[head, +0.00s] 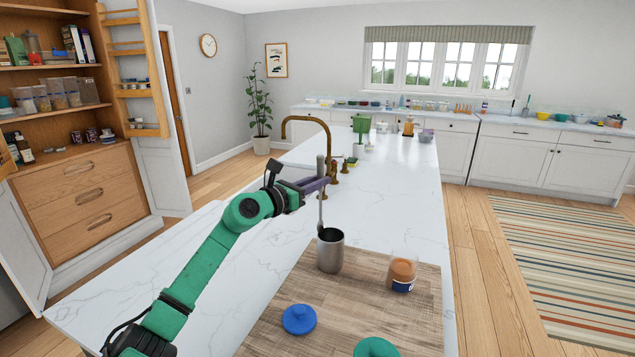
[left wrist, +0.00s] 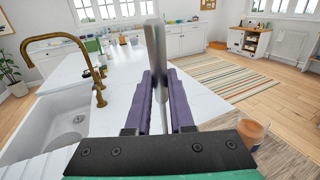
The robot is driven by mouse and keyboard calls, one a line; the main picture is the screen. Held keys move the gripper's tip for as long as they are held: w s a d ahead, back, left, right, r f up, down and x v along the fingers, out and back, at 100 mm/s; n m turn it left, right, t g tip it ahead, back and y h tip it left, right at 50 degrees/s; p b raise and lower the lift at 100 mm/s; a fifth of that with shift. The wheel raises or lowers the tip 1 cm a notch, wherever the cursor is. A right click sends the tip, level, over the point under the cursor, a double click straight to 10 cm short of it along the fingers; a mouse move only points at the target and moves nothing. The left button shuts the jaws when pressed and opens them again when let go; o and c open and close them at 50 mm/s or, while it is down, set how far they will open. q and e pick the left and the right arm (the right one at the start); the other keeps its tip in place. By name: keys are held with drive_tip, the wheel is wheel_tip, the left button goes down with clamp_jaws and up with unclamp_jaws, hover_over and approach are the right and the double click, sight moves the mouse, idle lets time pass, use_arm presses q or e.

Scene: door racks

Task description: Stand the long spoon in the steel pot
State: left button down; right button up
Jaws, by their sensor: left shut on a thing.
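The long spoon (head: 321,212) is grey and hangs upright in my left gripper (head: 319,184). Its purple fingers are shut on the handle, and part of the handle sticks up above them. The steel pot (head: 330,255) stands upright on a wooden board, below the gripper. The spoon's lower end meets the pot's mouth at its left rear; I cannot tell how far inside it is. In the left wrist view the spoon (left wrist: 157,55) rises between the fingers, and the pot is not seen. My right gripper is not in view.
On the board (head: 385,315) are a jar with brown contents (head: 402,272), a blue lid (head: 299,319) and a green lid (head: 376,347). A brass tap (head: 312,122) and sink lie behind the gripper. The marble counter (head: 415,200) is clear to the right.

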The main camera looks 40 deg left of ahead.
use_arm(q)
drive_tip(key=c, duration=0.8)
unclamp_jaws()
drive_tip(key=shift+r+p, duration=0.75)
drive_tip(key=shift+p, duration=0.05)
drive_tip(key=s+b, duration=0.2)
drive_tip(key=s, duration=0.2)
drive_tip(key=s+b, duration=0.1)
drive_tip(key=s, duration=0.3)
drive_tip(key=s+b, duration=0.2)
drive_tip(key=s, duration=0.2)
drive_tip(key=shift+a+f+b, duration=0.15)
drive_tip(key=shift+a+b, duration=0.15)
drive_tip(key=shift+b, duration=0.05)
